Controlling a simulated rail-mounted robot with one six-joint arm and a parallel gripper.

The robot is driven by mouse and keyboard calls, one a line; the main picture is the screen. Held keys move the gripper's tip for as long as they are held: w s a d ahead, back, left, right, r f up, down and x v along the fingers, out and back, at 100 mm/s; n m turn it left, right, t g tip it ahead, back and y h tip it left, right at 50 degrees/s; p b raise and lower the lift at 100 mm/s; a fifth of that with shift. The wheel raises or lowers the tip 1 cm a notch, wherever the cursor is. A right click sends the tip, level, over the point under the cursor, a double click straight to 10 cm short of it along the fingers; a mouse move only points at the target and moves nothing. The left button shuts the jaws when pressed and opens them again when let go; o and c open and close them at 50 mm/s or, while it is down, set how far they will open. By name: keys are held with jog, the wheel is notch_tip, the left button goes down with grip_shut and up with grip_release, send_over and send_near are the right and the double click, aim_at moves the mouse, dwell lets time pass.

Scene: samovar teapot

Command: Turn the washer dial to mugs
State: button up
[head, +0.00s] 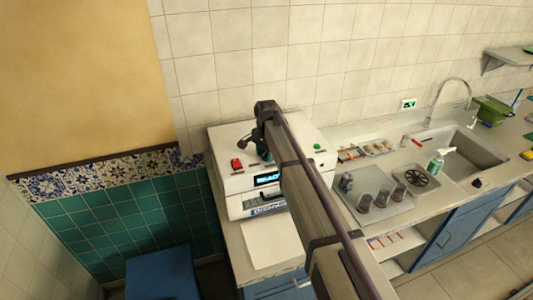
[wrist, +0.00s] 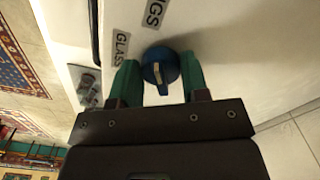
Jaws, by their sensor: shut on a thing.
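The washer (head: 228,182) is a white box at the left end of the counter, with a lit display (head: 267,179) that seems to read READY. Its round blue dial (wrist: 168,62) has a pale pointer mark and shows in the wrist view. My gripper (wrist: 160,66) is shut on the dial, one green finger on each side. In the head view my arm hides the dial.
A tiled wall is close behind.

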jog(key=o, duration=0.9)
notch_tip(320, 180, up, 11)
jog(key=p, duration=1.1)
jog(key=shift+f, duration=0.15)
